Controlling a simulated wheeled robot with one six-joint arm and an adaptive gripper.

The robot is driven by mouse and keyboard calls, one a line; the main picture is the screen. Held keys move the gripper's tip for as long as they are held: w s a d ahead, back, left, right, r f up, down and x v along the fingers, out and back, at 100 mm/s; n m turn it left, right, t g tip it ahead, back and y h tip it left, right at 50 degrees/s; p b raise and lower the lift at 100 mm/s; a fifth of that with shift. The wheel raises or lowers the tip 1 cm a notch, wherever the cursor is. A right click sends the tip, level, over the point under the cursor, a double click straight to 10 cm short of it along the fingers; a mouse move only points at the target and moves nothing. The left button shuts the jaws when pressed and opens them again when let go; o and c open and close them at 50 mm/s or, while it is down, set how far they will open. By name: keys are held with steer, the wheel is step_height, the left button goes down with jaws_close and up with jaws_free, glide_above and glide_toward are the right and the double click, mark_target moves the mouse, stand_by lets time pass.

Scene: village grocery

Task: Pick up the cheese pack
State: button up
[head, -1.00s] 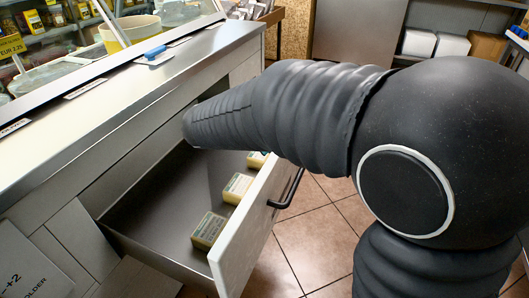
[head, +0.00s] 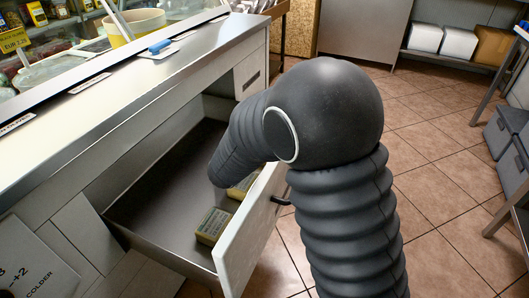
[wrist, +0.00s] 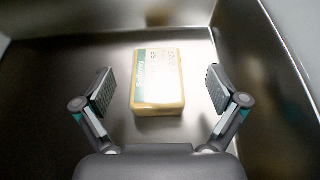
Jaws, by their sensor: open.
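In the wrist view a yellow cheese pack (wrist: 158,82) with a pale label and green print lies flat on the drawer's metal floor. My gripper (wrist: 160,92) is open, with one finger on each side of the pack and a gap on both sides. It is not clear how far above the floor the fingertips are. In the head view my arm reaches down into the open drawer (head: 150,248) and hides the gripper. Two cheese packs show there, one nearer (head: 213,226) and one partly covered by my arm (head: 243,186).
The drawer front (head: 246,235) with its dark handle stands to the right of the packs. The drawer walls surround the gripper. The steel counter (head: 130,75) is above and left of the drawer. Grey bins (head: 508,140) stand at the right; the tiled floor between is clear.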

steer(key=shift+x, duration=2.85)
steer(key=shift+a+f, duration=0.15)
steer(key=shift+a, duration=0.05)
steer(key=shift+c, duration=0.3)
steer(key=c, duration=1.4)
